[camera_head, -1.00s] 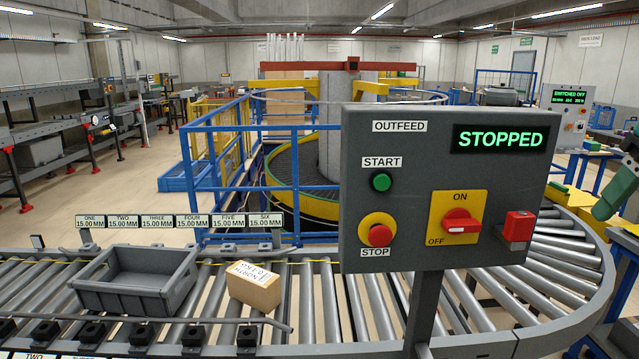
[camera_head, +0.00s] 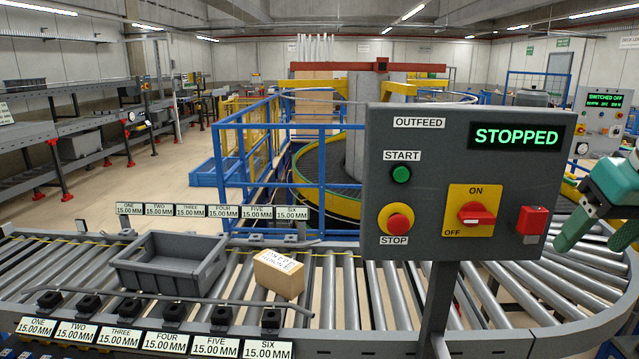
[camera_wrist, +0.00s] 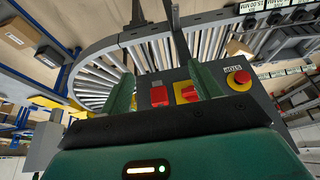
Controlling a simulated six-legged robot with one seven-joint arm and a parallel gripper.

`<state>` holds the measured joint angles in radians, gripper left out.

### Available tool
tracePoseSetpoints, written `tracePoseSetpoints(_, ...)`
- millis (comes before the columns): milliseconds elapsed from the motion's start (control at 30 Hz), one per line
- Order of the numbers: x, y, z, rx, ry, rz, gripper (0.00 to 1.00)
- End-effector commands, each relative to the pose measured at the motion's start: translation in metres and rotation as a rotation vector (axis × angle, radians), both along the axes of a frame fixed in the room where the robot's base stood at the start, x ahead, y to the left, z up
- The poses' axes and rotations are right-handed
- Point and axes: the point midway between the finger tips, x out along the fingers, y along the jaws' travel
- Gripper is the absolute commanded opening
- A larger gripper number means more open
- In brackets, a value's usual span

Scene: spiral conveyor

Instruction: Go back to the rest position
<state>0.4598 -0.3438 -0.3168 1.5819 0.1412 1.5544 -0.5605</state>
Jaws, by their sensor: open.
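My gripper (camera_head: 566,232) is at the right edge of the head view, green, to the right of the outfeed control panel (camera_head: 380,160). In the wrist view my gripper (camera_wrist: 160,85) shows two green fingers spread apart with nothing between them. The panel stands beyond the fingers there, with its red switch (camera_wrist: 186,93) and red stop button (camera_wrist: 240,78) visible. The panel's display (camera_head: 516,137) reads STOPPED. Its red rotary handle (camera_head: 476,213) sits on a yellow plate marked ON and OFF.
A grey tote (camera_head: 133,275) and a cardboard box (camera_head: 279,277) rest on the roller conveyor (camera_head: 35,262). The conveyor curves round behind the panel at right. Blue railing (camera_head: 268,127) surrounds the spiral. A second panel (camera_head: 600,120) reads SWITCHED OFF. Bare floor (camera_head: 130,190) lies at the left.

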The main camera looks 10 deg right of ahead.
Motion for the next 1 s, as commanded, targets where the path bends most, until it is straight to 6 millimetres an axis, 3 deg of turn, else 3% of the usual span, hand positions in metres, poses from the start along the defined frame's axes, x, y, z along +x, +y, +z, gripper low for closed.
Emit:
tracePoseSetpoints(167,0.027,0.049,-0.044,0.009,-0.008,0.041,0.63)
tracePoseSetpoints(300,0.043,0.108,-0.097,0.007,-0.019,0.083,0.63)
tracePoseSetpoints(500,0.039,0.196,-0.184,-0.015,-0.045,0.146,0.63)
tracePoseSetpoints(600,0.03,0.225,-0.22,-0.026,-0.061,0.171,0.63)
tracePoseSetpoints(733,0.021,0.243,-0.247,-0.036,-0.074,0.187,0.63)
tracePoseSetpoints(1000,0.02,0.246,-0.253,-0.036,-0.077,0.187,0.63)
